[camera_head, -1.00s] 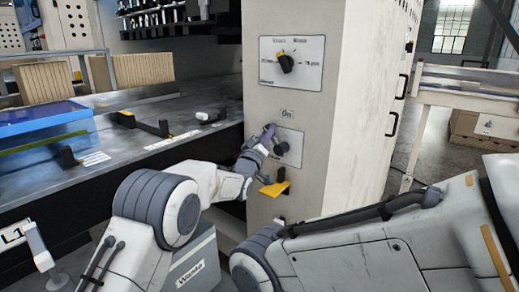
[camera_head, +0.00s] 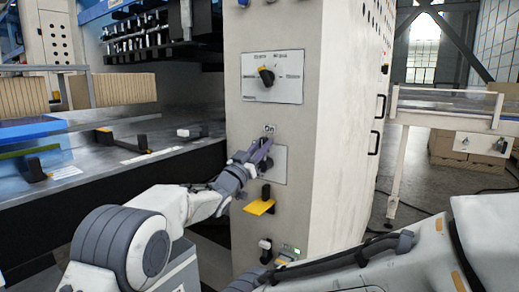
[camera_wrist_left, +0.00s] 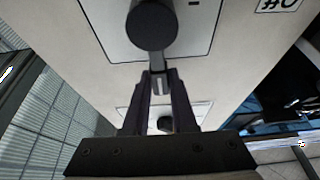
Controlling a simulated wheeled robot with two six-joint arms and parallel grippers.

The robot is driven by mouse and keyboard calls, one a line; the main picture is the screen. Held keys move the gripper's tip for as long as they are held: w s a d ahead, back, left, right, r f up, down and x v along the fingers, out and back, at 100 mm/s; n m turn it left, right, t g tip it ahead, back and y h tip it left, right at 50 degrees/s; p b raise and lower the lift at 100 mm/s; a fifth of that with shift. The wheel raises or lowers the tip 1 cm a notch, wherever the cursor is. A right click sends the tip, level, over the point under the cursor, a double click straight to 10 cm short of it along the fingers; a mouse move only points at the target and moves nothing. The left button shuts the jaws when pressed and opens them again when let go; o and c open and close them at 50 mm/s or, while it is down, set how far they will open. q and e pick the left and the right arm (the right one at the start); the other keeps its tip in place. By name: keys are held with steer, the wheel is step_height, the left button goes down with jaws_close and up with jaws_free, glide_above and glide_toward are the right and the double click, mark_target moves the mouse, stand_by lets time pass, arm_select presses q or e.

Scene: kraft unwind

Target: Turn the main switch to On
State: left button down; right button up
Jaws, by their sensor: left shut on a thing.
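The main switch has a light plate (camera_head: 280,164) on the front of the pale cabinet, below a small "On" label (camera_head: 270,129). My left gripper (camera_head: 263,149) is at this plate and hides most of the knob in the head view. In the left wrist view, the dark round knob (camera_wrist_left: 153,24) sits ahead of my left gripper (camera_wrist_left: 157,82). Its fingers are shut on a narrow grey handle (camera_wrist_left: 158,84) that reaches down from the knob.
A dial plate (camera_head: 287,89) with a black-and-yellow knob is above the switch. A metal table (camera_head: 110,170) stands left of the cabinet.

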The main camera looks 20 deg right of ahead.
arm_select(q)
steer(key=shift+s+d+f, duration=0.1)
stand_by(0.4)
steer(key=c, duration=0.7)
jaws_free()
steer(key=b+v, duration=0.1)
steer(key=v, duration=0.9)
steer(key=shift+s, duration=0.15)
